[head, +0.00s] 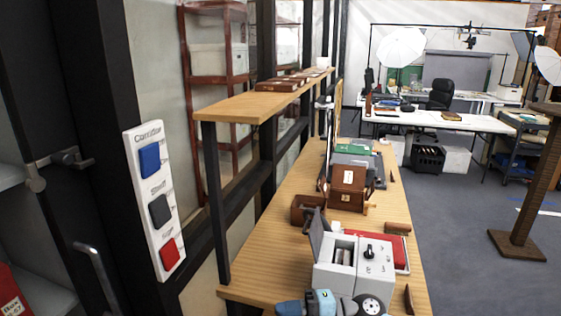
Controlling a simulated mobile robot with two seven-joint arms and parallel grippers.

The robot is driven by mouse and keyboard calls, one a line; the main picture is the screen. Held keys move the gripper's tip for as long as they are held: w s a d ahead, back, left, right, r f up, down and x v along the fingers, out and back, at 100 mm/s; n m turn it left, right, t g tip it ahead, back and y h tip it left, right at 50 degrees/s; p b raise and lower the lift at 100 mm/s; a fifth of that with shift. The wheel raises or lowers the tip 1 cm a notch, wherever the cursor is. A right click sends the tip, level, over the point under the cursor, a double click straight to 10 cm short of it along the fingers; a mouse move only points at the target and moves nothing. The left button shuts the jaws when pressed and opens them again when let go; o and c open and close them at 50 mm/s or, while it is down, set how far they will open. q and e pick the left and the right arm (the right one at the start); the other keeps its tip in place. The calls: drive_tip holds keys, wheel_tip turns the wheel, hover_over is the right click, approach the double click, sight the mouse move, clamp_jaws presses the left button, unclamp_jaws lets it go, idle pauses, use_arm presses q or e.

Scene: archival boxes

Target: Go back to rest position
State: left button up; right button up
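Neither of my grippers shows in the head view, and no part of my arms can be made out for certain. The task names no object. A white panel (169,219) with a blue button (149,160), a dark button (160,211) and a red button (169,254) is fixed upright on a dark post at the left.
A long wooden bench (258,262) runs away from me, holding a grey device (354,265), a brown leather case (347,187) and other items. A wooden shelf (240,105) is above it. Grey floor (460,250) is open at the right, beside a brown stand (518,245).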

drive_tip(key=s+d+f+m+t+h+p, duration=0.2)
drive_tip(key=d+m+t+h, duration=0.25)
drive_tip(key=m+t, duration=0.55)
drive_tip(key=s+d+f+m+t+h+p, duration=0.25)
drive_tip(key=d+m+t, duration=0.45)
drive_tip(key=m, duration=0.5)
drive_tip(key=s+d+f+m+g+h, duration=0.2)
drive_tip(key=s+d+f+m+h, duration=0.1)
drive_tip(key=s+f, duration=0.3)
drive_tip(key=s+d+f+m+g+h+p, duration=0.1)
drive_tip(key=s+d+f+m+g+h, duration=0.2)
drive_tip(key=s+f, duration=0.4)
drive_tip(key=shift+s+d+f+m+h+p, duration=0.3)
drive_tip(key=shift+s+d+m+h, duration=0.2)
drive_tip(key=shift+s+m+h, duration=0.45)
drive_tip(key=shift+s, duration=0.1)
